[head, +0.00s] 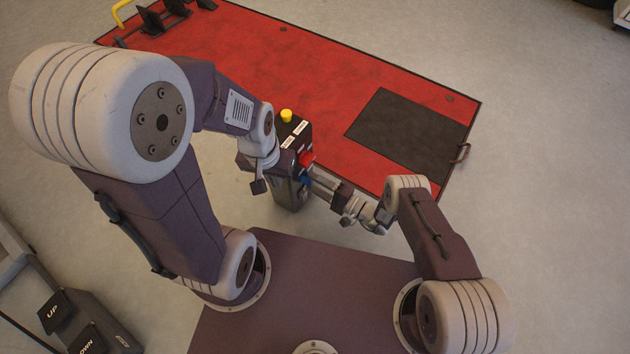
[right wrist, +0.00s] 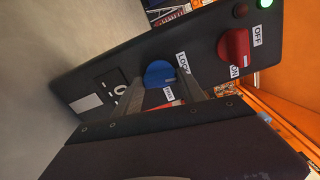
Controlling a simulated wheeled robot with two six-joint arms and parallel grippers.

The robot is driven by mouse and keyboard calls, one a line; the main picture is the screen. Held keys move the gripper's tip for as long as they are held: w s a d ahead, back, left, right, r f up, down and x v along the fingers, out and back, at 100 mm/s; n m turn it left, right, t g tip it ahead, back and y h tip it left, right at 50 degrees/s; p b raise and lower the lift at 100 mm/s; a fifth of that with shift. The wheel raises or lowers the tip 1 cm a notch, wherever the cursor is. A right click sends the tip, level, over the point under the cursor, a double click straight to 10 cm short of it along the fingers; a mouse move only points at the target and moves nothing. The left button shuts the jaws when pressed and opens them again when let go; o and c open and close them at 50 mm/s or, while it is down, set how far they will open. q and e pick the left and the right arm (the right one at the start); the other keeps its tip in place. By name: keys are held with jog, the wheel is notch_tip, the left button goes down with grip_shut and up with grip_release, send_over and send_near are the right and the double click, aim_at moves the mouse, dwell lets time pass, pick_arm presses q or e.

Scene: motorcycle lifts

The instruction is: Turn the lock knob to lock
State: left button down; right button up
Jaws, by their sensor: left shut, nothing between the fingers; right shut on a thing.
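The blue lock knob (right wrist: 160,73) is on the dark face of the control box (right wrist: 85,72), between a LOCK label and a second label too small to read. My right gripper (right wrist: 158,88) is shut on this knob, one finger on each side. In the head view the right gripper (head: 310,181) reaches the box from the right, and the blue knob (head: 304,181) is partly hidden. My left gripper (head: 258,187) is shut and empty, hanging left of the box.
A red knob (right wrist: 234,47) with OFF and ON labels sits beside the blue knob, near a lit green lamp (right wrist: 265,3). A yellow button (head: 286,115) tops the box. The red lift platform (head: 340,75) lies behind.

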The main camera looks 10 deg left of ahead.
jog(key=shift+n+p, duration=0.3)
jog(key=shift+n, duration=0.6)
jog(key=o, duration=1.4)
jog(key=shift+c, duration=0.2)
jog(key=p+v, duration=0.4)
jog(key=v, duration=0.5)
